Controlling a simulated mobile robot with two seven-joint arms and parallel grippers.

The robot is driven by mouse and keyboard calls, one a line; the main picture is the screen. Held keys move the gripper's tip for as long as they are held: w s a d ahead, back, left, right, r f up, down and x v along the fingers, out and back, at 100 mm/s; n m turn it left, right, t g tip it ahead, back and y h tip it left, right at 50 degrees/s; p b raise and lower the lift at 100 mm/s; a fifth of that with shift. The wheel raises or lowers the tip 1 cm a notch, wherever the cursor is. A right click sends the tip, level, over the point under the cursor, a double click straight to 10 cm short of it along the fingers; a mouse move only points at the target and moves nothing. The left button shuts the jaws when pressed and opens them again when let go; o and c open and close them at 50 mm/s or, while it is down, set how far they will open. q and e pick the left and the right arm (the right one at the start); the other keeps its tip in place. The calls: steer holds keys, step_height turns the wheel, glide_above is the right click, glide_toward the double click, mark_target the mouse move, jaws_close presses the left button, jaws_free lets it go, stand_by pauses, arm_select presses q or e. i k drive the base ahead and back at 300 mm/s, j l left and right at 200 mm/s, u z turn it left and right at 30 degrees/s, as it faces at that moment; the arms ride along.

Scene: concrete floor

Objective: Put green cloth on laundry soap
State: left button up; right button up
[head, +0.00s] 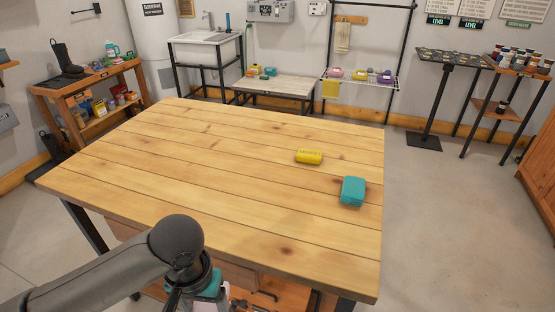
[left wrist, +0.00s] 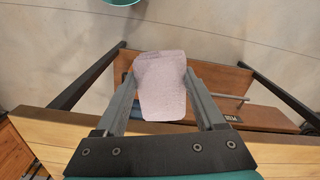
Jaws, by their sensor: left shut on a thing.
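A yellow bar with markings on its top, which looks like the laundry soap (head: 309,156), lies on the wooden table (head: 200,150) right of the middle. A teal, block-shaped thing (head: 353,191) lies nearer the table's right edge, apart from the bar; I cannot tell if it is cloth. My left gripper (left wrist: 160,76) is shut on a pale mauve, rough-surfaced piece (left wrist: 161,96), seen between its fingers in the left wrist view. In the head view my left arm hangs at the table's front edge, and the fingers are mostly hidden. No clearly green cloth shows. My right gripper is not in view.
Most of the tabletop is bare. Below its front edge are a drawer and a wooden shelf (left wrist: 215,78). A teal round container (left wrist: 121,2) shows at the wrist view's top edge. A sink (head: 207,38), a low bench (head: 277,85) and side tables stand along the walls.

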mark_target(310, 153)
steer(key=i+l+u, duration=0.15)
steer(key=l+u, duration=0.7)
steer(key=l, duration=0.2)
steer(key=l+u, duration=0.45)
steer(key=l, duration=0.9)
steer(key=k+l+u, duration=0.1)
steer(key=l, duration=0.85)
